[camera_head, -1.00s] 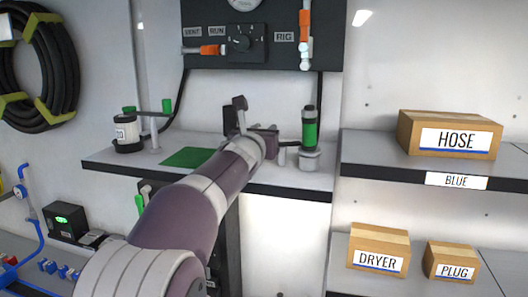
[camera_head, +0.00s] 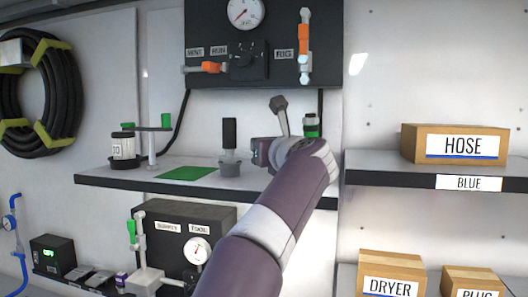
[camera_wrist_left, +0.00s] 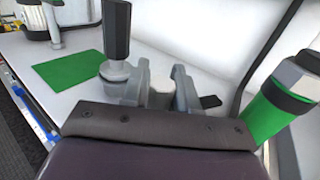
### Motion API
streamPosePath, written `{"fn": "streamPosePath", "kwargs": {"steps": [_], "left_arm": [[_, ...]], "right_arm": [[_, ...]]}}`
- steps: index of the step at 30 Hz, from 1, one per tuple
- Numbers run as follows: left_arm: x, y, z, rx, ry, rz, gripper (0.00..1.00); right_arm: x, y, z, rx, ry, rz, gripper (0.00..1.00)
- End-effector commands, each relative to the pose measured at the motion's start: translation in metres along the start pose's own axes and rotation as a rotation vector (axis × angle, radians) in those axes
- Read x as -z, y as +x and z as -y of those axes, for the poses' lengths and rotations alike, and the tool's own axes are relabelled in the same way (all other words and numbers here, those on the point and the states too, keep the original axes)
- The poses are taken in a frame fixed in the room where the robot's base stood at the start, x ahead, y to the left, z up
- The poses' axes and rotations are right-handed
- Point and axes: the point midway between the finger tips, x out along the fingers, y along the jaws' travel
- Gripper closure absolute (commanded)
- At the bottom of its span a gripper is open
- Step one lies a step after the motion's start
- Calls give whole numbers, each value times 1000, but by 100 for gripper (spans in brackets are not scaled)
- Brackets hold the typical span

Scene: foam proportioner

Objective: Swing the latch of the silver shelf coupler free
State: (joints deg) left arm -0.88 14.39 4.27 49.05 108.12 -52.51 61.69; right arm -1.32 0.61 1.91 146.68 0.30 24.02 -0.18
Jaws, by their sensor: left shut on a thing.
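A black-handled fitting (camera_head: 229,135) stands upright in a grey cup (camera_head: 231,166) on the shelf, and its handle also shows in the wrist view (camera_wrist_left: 116,32). A green cylinder (camera_head: 311,126) stands to the right, partly behind my arm; it shows in the wrist view (camera_wrist_left: 268,112) with a silver hexagonal top. My left gripper (camera_head: 258,151) is over the shelf between these two. In the wrist view its grey fingers (camera_wrist_left: 163,86) are shut on a small grey part, apparently the latch, mostly hidden by the fingers and dark gripper body. Which fitting carries it I cannot tell. My right gripper is out of view.
A gauge panel (camera_head: 262,68) is above. Boxes labelled HOSE (camera_head: 455,144) and DRYER (camera_head: 391,274) are on the right shelves. The shelf front near the mat is clear.

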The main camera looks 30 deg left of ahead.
Motion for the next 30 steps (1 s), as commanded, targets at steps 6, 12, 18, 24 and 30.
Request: {"fn": "streamPosePath", "kwargs": {"steps": [6, 12, 18, 24, 30], "left_arm": [[-1, -5, 2, -130, 3, -3, 100], [0, -8, 1, -204, 3, -3, 100], [1, -9, 2, -236, 4, -3, 100], [1, -9, 1, -242, 3, -3, 100], [1, -9, 1, -242, 3, -3, 100]], "right_arm": [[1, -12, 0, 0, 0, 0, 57], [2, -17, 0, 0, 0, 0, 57], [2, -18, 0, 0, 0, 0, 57], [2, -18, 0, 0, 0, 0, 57], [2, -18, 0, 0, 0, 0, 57]]}}
